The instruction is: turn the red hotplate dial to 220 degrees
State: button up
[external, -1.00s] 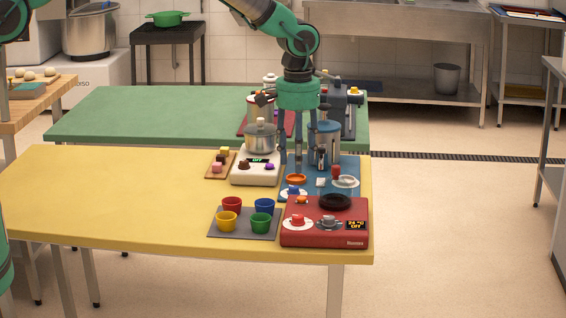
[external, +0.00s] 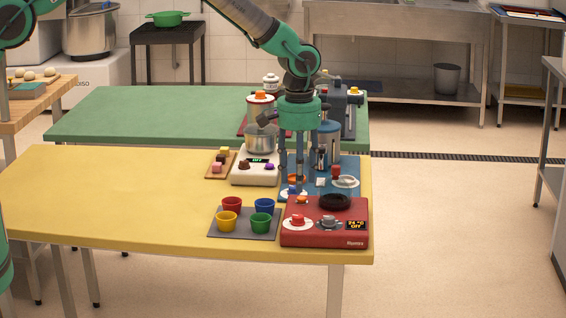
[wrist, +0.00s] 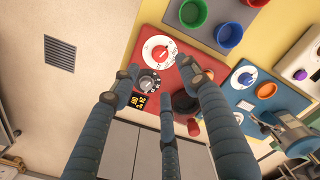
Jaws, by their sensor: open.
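The red hotplate (external: 312,239) sits at the yellow table's front right corner. Its front face has a red knob on a white dial (external: 298,223), a grey knob (external: 329,222) and a small display (external: 355,225) that appears to read 24 °C, OFF. A black round plate (external: 335,202) is on top. In the wrist view the white dial (wrist: 158,50), grey knob (wrist: 148,83) and display (wrist: 138,101) show beyond my fingers. My gripper (external: 298,182) is open and empty, pointing down, just behind and above the hotplate's left part. It also shows in the wrist view (wrist: 163,88).
A grey mat with red, blue, yellow and green cups (external: 260,223) lies left of the hotplate. Behind it is a blue station (external: 350,165) with dials and a white hotplate (external: 240,177) with a pot (external: 260,140). The yellow table's left side (external: 100,195) is clear.

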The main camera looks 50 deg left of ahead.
aim_at(298, 216)
notch_tip(298, 216, down, 10)
jog(key=shift+r, duration=0.2)
dwell(0.4)
grip_shut()
